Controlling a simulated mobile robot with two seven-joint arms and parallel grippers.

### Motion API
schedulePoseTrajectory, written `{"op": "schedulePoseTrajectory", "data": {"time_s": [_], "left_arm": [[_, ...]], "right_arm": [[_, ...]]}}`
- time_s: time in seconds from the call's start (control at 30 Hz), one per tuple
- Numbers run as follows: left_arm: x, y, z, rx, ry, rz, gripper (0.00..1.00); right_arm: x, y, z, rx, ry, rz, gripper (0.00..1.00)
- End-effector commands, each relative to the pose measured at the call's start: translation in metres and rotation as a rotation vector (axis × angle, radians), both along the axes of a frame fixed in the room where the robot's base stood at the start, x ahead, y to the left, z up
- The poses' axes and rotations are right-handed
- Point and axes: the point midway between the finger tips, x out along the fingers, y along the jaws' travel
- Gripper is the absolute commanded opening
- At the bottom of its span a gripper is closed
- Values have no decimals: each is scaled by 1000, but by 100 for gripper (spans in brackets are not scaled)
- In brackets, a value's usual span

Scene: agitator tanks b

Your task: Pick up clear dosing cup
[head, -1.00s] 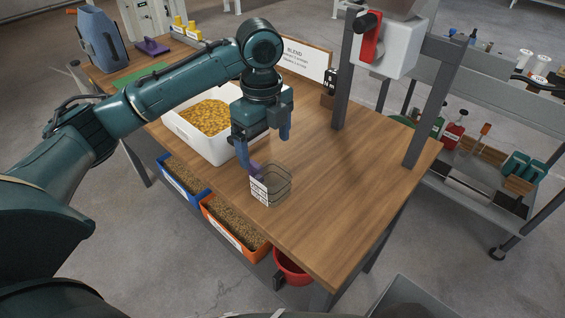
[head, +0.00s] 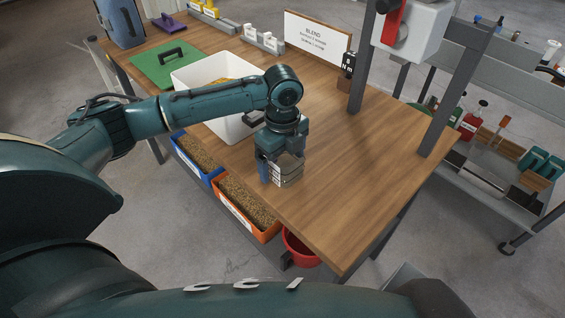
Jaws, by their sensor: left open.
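The clear dosing cup (head: 287,176) stands on the wooden table (head: 350,180) near its front edge. It is see-through with a pale label on its side. My left gripper (head: 279,172) points down right over the cup, its fingers reaching to the cup's height. One finger shows at the cup's left side; the other is hard to make out. The gripper is open, and its body hides the cup's upper part. My right gripper is not in view.
A white bin of yellow pellets (head: 190,84) stands behind my left arm. Blue (head: 199,152) and orange (head: 246,205) grain bins and a red container (head: 300,249) sit below the table's front edge. A grey post (head: 362,70) rises at the back. The table's right side is clear.

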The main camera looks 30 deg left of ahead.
Motion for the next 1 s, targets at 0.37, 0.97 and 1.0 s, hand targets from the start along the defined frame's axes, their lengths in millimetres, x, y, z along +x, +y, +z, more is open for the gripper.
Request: {"op": "schedulePoseTrajectory", "data": {"time_s": [0.37, 0.97, 1.0], "left_arm": [[0, 0, -9, 1, 0, -1, 86], [0, 0, -8, 0, -1, 0, 40], [0, 0, -8, 0, -1, 0, 40]], "right_arm": [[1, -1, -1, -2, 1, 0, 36], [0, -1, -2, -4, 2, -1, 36], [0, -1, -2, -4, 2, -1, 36]]}}
